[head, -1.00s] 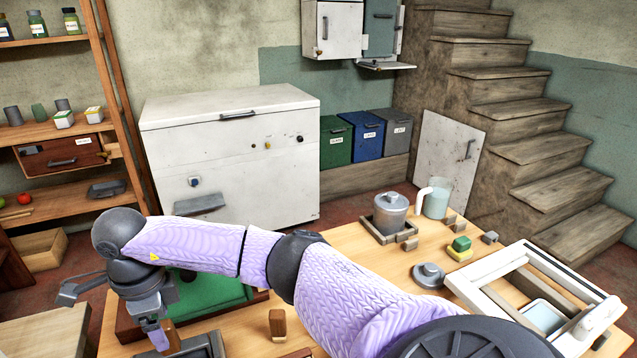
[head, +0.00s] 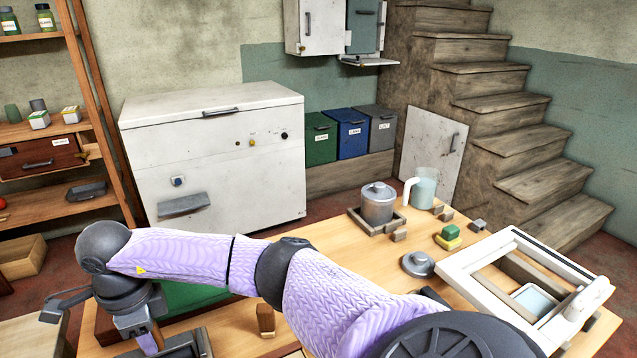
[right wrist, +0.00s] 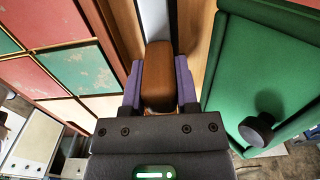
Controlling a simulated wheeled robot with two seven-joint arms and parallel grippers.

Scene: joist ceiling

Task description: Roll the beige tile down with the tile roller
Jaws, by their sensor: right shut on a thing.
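My right gripper (right wrist: 158,82) is shut on a brown wooden handle in the right wrist view. The handle (right wrist: 158,75), which looks like the tile roller's, stands between the two purple fingers; its working end is hidden. In the head view my right gripper (head: 148,338) is low at the left, beside a dark tray (head: 204,343), its fingertips partly cut off by the lower edge. The right wrist view shows pink and pale green squares (right wrist: 80,68) at the left. I cannot tell the beige tile apart for sure. My left gripper is not in view.
A green lidded thing with a black knob (right wrist: 256,130) lies right of the handle. A brown block (head: 265,319) stands on the wooden table (head: 340,262). A grey pot (head: 378,205), a clear jug (head: 424,188) and a white frame (head: 470,270) occupy the table's right part.

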